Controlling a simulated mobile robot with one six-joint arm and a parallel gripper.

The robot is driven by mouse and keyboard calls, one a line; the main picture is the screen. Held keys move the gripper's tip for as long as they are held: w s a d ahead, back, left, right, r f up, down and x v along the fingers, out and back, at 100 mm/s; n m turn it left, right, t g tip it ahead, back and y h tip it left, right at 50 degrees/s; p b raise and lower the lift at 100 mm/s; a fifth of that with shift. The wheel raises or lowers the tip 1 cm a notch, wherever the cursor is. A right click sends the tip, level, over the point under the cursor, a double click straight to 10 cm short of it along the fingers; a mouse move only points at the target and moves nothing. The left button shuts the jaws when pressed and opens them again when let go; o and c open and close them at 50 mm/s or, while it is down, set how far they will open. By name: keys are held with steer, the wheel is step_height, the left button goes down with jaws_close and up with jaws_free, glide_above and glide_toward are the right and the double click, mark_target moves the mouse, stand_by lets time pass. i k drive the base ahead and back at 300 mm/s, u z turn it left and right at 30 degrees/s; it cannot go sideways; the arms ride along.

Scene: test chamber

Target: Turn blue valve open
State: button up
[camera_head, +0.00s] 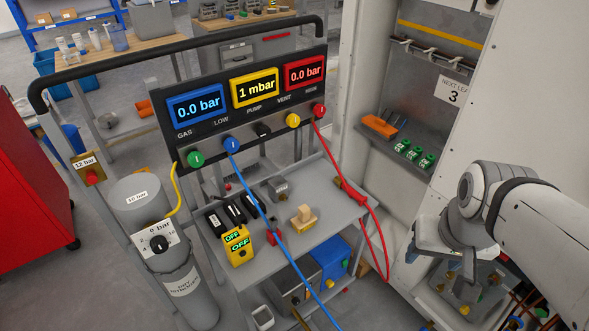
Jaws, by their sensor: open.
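The blue valve (231,145) is a round blue knob with a light mark on its face. It sits on the lower strip of the cart's gauge panel, below the blue display (197,104) reading 0.0 bar. A blue hose (268,220) runs down from beside it to the lower right. My gripper (428,250) is at the right, pointing down in front of the white chamber and far from the valve. It is open, and I see nothing held in it. Its fingertips are small and partly hidden.
A green knob (195,158), a black knob (262,130), a yellow knob (293,120) and a red knob (319,110) share the strip. A red hose (343,165) hangs between my arm and the cart. A grey gas cylinder (183,285) stands at the left. A black handrail (180,47) arches over the panel.

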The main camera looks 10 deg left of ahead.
mark_target(231, 145)
steer(key=u, duration=1.45)
steer(key=i, duration=0.4)
steer(key=z, duration=0.55)
